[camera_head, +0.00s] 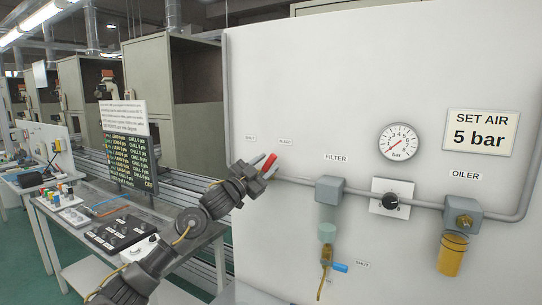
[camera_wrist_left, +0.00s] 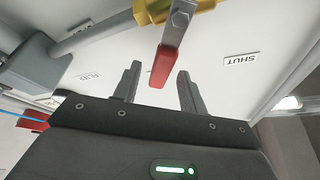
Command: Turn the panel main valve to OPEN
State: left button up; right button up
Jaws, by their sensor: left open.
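The main valve's red lever (camera_head: 269,161) sits on the pipe at the left part of the white panel (camera_head: 310,90). In the left wrist view the red handle (camera_wrist_left: 163,68) hangs from a grey stem on a brass valve body (camera_wrist_left: 165,8). My left gripper (camera_head: 262,165) is at the lever. Its two fingers (camera_wrist_left: 158,82) are apart, one on each side of the red handle's end, with gaps showing. A SHUT label (camera_wrist_left: 241,59) is on the panel to the right in the wrist view. My right gripper is not in view.
Along the pipe are the filter (camera_head: 330,190), a regulator knob (camera_head: 390,201) below the gauge (camera_head: 398,142), and the oiler (camera_head: 463,215). A blue-handled drain cock (camera_head: 340,267) hangs below the filter. A workbench (camera_head: 75,240) with parts stands at left.

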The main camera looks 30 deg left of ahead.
pick_arm(q)
jog(key=shift+p+x, duration=0.4)
jog(key=shift+x, duration=0.95)
jog(key=shift+c, duration=0.3)
grip_shut()
